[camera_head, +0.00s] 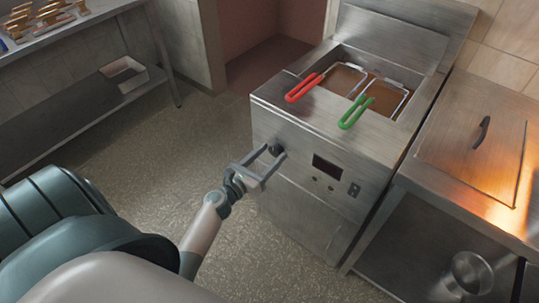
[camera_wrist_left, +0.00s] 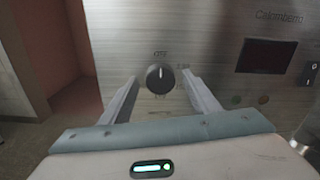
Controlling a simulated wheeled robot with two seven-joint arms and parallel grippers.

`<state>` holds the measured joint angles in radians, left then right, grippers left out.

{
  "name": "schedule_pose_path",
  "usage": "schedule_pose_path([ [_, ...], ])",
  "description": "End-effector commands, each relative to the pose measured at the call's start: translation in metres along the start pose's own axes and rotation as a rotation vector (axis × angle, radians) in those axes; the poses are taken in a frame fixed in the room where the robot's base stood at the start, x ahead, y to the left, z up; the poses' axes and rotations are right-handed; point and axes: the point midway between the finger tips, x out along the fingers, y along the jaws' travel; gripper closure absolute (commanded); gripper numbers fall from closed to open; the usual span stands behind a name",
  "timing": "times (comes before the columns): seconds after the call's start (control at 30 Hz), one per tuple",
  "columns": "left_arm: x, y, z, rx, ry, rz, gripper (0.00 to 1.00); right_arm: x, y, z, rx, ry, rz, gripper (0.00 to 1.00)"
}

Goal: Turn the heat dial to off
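The heat dial (camera_head: 277,149) is a round black knob on the steel front of the fryer (camera_head: 298,170). In the left wrist view the dial (camera_wrist_left: 159,79) is face on, with a pale mark at its top. The mark points up towards a small label (camera_wrist_left: 161,54) that seems to read OFF. My left gripper (camera_head: 271,155) is open in front of the fryer. In the left wrist view its two fingers (camera_wrist_left: 160,84) stand left and right of the dial with a gap on each side. My right gripper is out of view.
A dark display (camera_head: 326,168) and a switch (camera_head: 354,189) sit right of the dial. Baskets with a red handle (camera_head: 304,88) and a green handle (camera_head: 356,111) rest on top. A steel counter (camera_head: 448,210) adjoins on the right. The floor on the left is clear.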

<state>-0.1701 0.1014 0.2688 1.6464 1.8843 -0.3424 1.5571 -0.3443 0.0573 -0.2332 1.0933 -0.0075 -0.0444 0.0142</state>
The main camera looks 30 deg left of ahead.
Motion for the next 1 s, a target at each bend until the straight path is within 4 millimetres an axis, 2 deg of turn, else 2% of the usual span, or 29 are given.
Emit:
schedule_pose_path([
  [0.27, -0.005, 0.000, 0.000, 0.001, -0.001, 0.000, 0.44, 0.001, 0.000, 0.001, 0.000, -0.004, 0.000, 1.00],
  [0.47, -0.025, 0.000, -0.001, 0.001, 0.000, 0.000, 0.44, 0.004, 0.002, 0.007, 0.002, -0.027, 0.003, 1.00],
  [1.0, -0.129, 0.001, -0.004, -0.001, 0.002, 0.001, 0.44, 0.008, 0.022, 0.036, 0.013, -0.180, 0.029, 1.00],
])
